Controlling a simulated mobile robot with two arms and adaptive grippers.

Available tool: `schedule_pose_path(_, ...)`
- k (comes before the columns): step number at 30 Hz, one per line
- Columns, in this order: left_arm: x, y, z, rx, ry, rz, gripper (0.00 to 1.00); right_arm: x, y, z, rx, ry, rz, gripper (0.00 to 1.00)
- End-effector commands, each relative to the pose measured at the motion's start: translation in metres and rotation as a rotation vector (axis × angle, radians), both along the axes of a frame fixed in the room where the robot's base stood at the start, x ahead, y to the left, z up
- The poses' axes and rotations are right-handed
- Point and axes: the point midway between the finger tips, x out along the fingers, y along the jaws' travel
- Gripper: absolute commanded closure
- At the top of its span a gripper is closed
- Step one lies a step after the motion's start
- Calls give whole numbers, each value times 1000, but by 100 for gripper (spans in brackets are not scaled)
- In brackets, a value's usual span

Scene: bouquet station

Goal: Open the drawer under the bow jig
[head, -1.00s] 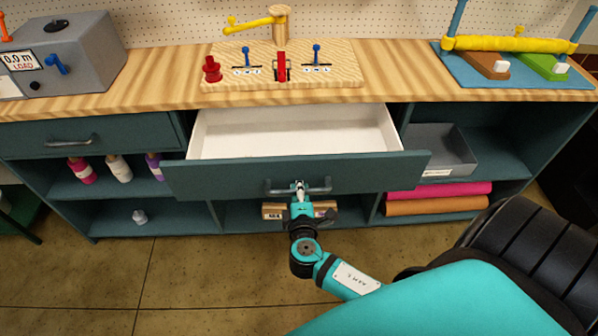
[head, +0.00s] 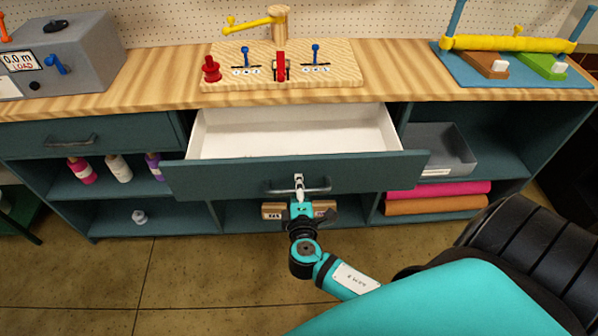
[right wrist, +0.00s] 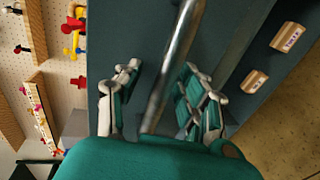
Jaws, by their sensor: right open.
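The bow jig (head: 343,76), a pale wooden board with red and blue pegs, sits on the worktop. The teal drawer (head: 225,180) under it stands well out from the cabinet, showing its empty white inside. Its metal bar handle (head: 322,188) is on the front face. My right gripper (head: 299,184) is at the middle of the handle. In the right wrist view the handle (right wrist: 176,62) runs between the two spread fingers of the right gripper (right wrist: 160,85), with gaps visible on both sides. My left gripper is not in view.
A closed drawer (head: 90,136) is at the left. Shelves hold bottles (head: 118,168), a grey tray (head: 445,150) and pink and orange rolls (head: 438,207). A grey machine (head: 85,50) and a blue mat (head: 470,76) are on the worktop. The floor (head: 200,285) in front is clear.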

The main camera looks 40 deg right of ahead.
Motion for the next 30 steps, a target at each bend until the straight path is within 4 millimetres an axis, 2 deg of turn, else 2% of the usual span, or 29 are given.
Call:
schedule_pose_path(5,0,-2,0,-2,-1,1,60,-19,12,3,3,3,1,60)
schedule_pose_path(12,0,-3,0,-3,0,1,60,-63,39,14,3,3,1,60)
schedule_pose_path(18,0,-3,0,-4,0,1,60,-89,55,21,3,1,0,60)
schedule_pose_path(22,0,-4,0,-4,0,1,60,-97,60,23,1,-1,0,60)
schedule_pose_path(30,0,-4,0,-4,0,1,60,-99,61,24,1,-2,0,60)
